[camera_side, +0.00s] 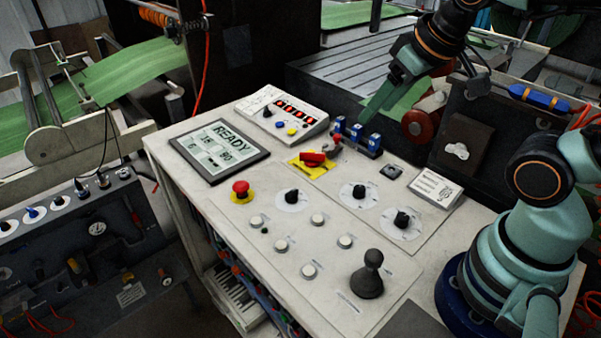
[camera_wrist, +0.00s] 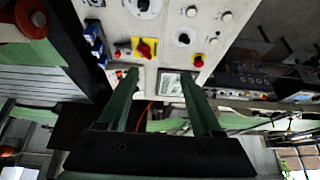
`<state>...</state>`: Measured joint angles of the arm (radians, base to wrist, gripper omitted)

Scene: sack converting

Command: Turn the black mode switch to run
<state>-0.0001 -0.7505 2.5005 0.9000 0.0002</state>
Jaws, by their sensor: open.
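Three black knobs with round pale dials sit on the white panel in the side view: a left one (camera_side: 292,196), a middle one (camera_side: 358,191) and a right one (camera_side: 402,219). I cannot read their labels, nor tell which is the mode switch. Two black knobs also show in the wrist view, one near the emergency stop (camera_wrist: 183,39) and one at the top edge (camera_wrist: 150,6). My gripper (camera_side: 369,114) is above the panel's back edge, apart from the knobs. Its two green fingers (camera_wrist: 159,74) are spread with nothing between them.
A red handle on a yellow plate (camera_side: 313,158) and several blue switches (camera_side: 355,136) stand near my gripper. A red emergency stop (camera_side: 240,188), a READY display (camera_side: 220,149), several white buttons (camera_side: 318,219) and a tall dark joystick (camera_side: 368,275) are also on the panel.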

